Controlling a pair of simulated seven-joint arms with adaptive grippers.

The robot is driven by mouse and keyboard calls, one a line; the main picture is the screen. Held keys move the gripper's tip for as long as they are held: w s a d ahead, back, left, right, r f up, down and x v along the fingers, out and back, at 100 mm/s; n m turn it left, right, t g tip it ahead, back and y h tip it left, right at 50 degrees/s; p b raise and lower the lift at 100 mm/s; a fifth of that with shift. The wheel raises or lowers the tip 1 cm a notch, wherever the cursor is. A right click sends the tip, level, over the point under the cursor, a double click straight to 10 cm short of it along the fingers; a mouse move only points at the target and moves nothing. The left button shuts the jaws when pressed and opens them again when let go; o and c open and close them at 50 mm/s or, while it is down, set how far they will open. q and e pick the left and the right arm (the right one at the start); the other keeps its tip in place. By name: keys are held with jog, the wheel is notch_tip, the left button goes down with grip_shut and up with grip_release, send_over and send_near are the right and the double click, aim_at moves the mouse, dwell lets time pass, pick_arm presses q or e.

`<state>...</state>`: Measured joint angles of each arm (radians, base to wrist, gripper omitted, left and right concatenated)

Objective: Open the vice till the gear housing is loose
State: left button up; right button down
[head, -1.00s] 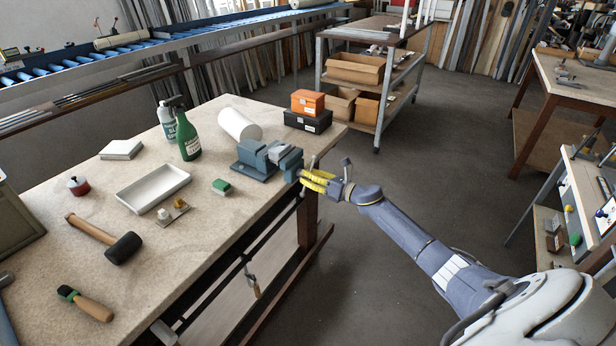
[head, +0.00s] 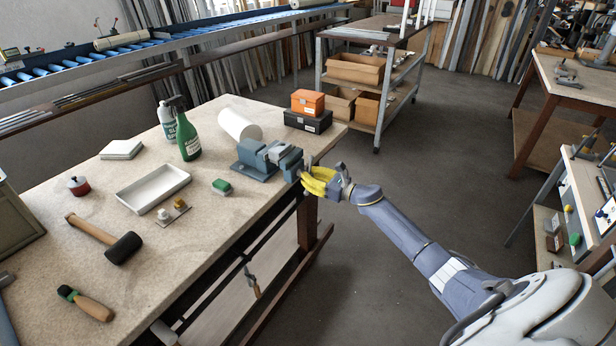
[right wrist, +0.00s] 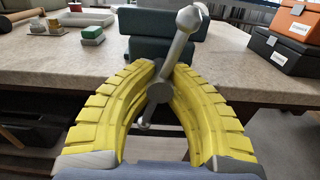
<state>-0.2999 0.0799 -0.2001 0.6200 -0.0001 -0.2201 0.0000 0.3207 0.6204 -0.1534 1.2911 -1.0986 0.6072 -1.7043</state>
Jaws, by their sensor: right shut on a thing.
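The blue-grey vice (head: 256,163) stands at the right edge of the workbench. A light grey piece, apparently the gear housing (head: 275,151), sits between its jaws; whether it touches both is too small to tell. My right gripper (head: 306,178), with yellow fingers, is at the vice's front, past the bench edge. In the right wrist view its fingers (right wrist: 168,85) close around the vice handle (right wrist: 180,45), a grey bar with ball ends that lies tilted across the screw end. The vice body (right wrist: 160,45) is behind it and hides the housing there. My left gripper is not in view.
An orange box (head: 308,102) on a black case (head: 308,121) and a white roll (head: 239,125) stand behind the vice. The floor on the right is clear.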

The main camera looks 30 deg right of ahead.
jog(key=shift+a+f, duration=0.2)
jog(key=shift+f, duration=0.05)
jog(key=c, duration=1.6)
grip_release()
jog(key=o, duration=0.4)
jog(key=shift+d+r, duration=0.1)
jog(key=shift+r, duration=0.05)
jog(key=shift+o, duration=0.2)
jog(key=v, duration=1.2)
